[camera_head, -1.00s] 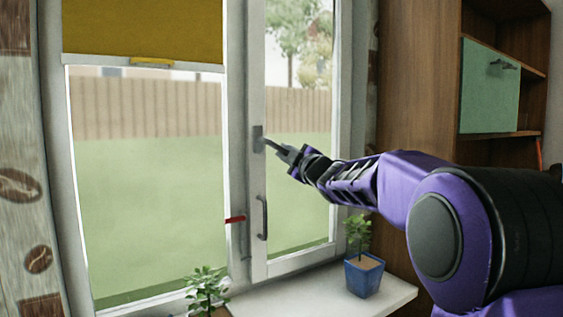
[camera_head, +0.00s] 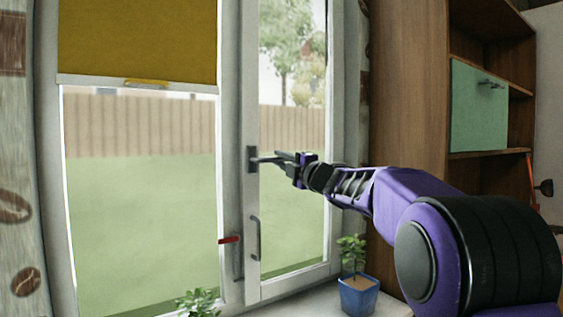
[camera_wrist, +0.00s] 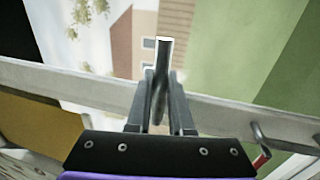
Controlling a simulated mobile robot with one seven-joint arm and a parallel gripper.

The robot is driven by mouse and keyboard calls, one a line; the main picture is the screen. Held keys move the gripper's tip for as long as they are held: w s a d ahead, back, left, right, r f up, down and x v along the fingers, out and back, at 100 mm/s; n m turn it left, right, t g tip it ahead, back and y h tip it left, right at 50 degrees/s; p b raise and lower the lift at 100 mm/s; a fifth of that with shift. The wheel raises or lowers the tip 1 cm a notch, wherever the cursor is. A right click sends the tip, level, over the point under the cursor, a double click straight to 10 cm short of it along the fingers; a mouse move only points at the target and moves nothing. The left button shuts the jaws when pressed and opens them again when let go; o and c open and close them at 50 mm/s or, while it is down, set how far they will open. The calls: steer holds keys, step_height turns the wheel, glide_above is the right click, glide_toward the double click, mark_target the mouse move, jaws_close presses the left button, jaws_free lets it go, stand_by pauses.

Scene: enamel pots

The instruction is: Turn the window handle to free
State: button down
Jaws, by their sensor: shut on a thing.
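The window handle (camera_head: 253,159) is a grey lever on a small plate, on the white frame of the right window sash. In the head view its lever points right, about level. My gripper (camera_head: 284,159) reaches in from the right and is shut on the lever's outer end. In the wrist view the lever (camera_wrist: 163,50) lies between the two fingers of my gripper (camera_wrist: 162,73), its end showing beyond the fingertips. The fingers hide part of the lever.
Below the handle are a grey pull bar (camera_head: 256,238) and a red-tipped lever (camera_head: 229,240). A blue-potted plant (camera_head: 358,294) stands on the sill at right; another plant (camera_head: 199,303) is at left. A wooden cabinet (camera_head: 410,110) stands right of the window.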

steer(key=shift+r, duration=0.15)
steer(key=c, duration=0.8)
jaws_free()
steer(key=b+v, duration=0.2)
steer(key=v, duration=1.5)
steer(key=shift+s, duration=0.15)
